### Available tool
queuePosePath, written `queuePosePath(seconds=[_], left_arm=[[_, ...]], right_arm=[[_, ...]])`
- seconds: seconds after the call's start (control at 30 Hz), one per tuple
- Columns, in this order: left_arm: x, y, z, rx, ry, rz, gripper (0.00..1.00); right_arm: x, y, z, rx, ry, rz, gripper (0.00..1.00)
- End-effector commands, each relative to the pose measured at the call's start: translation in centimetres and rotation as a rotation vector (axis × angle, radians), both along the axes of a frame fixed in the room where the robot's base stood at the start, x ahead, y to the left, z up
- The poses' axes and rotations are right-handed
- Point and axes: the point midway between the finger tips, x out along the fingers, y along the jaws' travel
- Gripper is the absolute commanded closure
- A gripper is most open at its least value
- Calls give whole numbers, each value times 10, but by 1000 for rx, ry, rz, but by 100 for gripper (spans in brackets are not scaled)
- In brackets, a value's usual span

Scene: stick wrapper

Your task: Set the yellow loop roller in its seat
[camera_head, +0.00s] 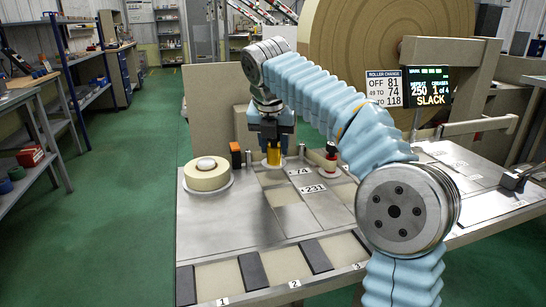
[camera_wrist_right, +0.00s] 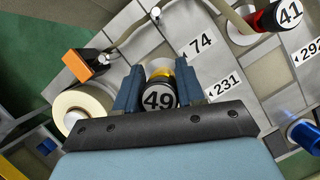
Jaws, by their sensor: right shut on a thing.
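The yellow loop roller (camera_head: 273,156) is upright between the fingers of my right gripper (camera_head: 271,143), low over the metal table near the "74" label. In the right wrist view its black cap marked "49" (camera_wrist_right: 159,97) and a yellow band (camera_wrist_right: 159,72) show between the two blue fingers of the right gripper (camera_wrist_right: 159,86). The right gripper is shut on it. The roller's lower end and its seat are hidden, so I cannot tell whether it touches the table. My left gripper is not in view.
A cream tape roll (camera_head: 207,177) and an orange-black block (camera_head: 236,155) stand left of the roller. A red roller (camera_head: 331,159), marked "41" in the wrist view (camera_wrist_right: 289,13), stands to the right. A blue roller (camera_wrist_right: 306,136) lies at the wrist view's right edge. Black strips (camera_head: 252,271) line the front.

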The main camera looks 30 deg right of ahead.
Motion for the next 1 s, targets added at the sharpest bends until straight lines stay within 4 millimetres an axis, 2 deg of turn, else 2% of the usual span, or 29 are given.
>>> queuePosePath(seconds=[0.03,0.2,0.6,0.63,0.7,0.8,1.0], left_arm=[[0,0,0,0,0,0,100],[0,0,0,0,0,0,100],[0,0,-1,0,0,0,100],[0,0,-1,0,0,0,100],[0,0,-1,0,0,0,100],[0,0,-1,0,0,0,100],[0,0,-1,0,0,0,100]], right_arm=[[6,0,-9,-1,5,1,94],[6,0,-34,-1,2,1,94],[6,1,-41,-1,1,0,94],[6,0,-41,0,0,0,60],[6,1,-40,0,0,0,49],[6,1,-40,-1,1,0,36],[6,1,-40,0,2,1,36]])
